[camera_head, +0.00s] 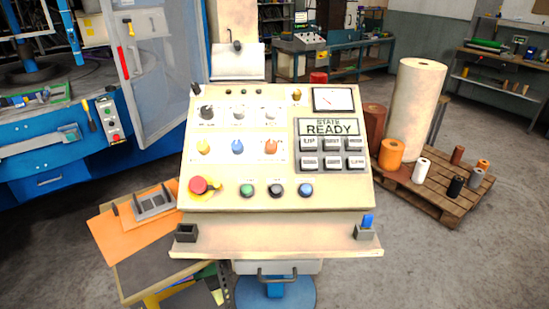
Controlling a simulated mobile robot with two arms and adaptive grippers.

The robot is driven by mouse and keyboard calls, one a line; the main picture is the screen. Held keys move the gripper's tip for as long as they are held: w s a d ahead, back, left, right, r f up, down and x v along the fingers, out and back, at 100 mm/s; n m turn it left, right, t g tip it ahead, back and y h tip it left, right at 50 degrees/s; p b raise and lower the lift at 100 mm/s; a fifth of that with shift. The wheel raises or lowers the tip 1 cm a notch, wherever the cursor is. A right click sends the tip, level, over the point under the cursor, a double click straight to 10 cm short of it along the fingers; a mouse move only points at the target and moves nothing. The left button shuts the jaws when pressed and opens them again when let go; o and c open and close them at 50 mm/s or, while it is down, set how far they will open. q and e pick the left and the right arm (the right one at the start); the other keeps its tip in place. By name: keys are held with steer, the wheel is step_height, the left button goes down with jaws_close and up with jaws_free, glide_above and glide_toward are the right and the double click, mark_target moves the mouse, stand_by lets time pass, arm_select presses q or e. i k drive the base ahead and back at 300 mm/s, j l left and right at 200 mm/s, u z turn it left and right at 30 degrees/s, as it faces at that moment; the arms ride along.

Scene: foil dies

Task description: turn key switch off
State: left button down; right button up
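A beige sloped control panel (222,160) stands in the middle of the head view. Dark, yellow, blue and orange knobs sit on the panel's left half. A red mushroom button (199,185) on a yellow base is at the lower left, with a small dark part beside it. Neither of my grippers is in view.
Green, black and blue push buttons line the panel's lower edge. A ledge (277,243) juts out below, with small holders at both ends. A side table with orange sheets (112,238) stands at left, a loaded pallet (428,199) at right.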

mark_target(271, 110)
steer(key=i+l+z, duration=0.25)
steer(key=l, duration=0.3)
steer(key=i+l+z, duration=0.2)
steer(key=i+l, duration=0.25)
steer(key=i, duration=0.1)
